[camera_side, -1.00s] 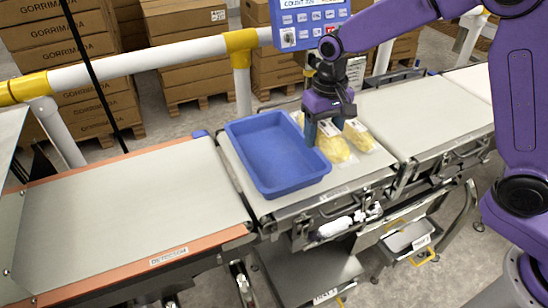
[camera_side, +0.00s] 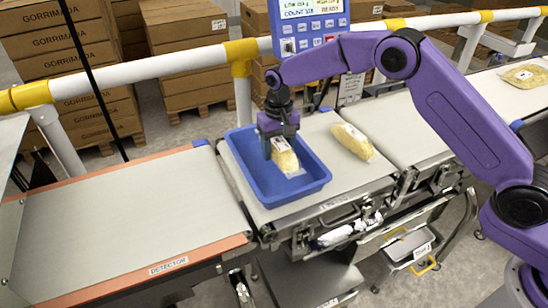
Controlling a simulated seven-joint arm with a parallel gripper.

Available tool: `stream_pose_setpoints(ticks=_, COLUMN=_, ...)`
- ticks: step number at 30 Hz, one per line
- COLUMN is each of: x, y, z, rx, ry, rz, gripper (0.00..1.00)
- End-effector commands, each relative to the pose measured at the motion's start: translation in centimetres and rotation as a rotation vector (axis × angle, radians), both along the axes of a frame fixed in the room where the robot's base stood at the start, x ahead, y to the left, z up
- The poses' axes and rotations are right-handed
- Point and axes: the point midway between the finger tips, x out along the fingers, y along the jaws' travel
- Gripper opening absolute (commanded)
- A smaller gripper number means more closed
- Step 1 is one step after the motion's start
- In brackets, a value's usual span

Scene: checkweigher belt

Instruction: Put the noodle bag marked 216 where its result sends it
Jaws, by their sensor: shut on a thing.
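My gripper (camera_side: 280,146) points down inside the blue tray (camera_side: 308,187) and is shut on a yellow noodle bag (camera_side: 285,160) with a white label. The bag hangs between the fingers, low in the tray; I cannot tell whether it touches the tray floor. A second yellow noodle bag (camera_side: 353,141) lies flat on the weigh section, just right of the tray. A third noodle bag (camera_side: 525,73) lies on the belt at the far right. The labels are too small to read, so I cannot tell which bag is marked 216.
The blue display box (camera_side: 309,20) stands behind the belt and shows a count line and small text. The empty detector belt (camera_side: 120,215) has orange edges, at left. A white and yellow rail (camera_side: 150,73) runs behind. Stacked cartons (camera_side: 185,50) stand beyond it.

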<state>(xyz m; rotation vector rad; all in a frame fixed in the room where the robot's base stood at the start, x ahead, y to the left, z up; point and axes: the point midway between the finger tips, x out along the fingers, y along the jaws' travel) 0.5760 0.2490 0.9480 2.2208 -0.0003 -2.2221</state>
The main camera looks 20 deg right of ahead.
Motion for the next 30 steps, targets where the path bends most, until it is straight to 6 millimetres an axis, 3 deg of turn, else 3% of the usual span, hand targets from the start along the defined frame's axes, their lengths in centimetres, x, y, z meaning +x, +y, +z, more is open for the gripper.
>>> stream_pose_setpoints(ticks=11, x=1.4, y=0.6, z=-1.7, rx=0.001, ry=-0.002, rz=-0.001, gripper=0.13)
stream_pose_setpoints(ticks=18, x=1.4, y=0.6, z=-4.6, rx=0.001, ry=-0.001, rz=0.000, gripper=0.13)
stream_pose_setpoints(ticks=29, x=1.4, y=0.6, z=-4.9, rx=0.002, ry=-0.003, rz=0.000, gripper=0.13)
stream_pose_setpoints(ticks=30, x=1.3, y=0.6, z=-5.0, rx=0.002, ry=-0.002, rz=0.000, gripper=0.64)
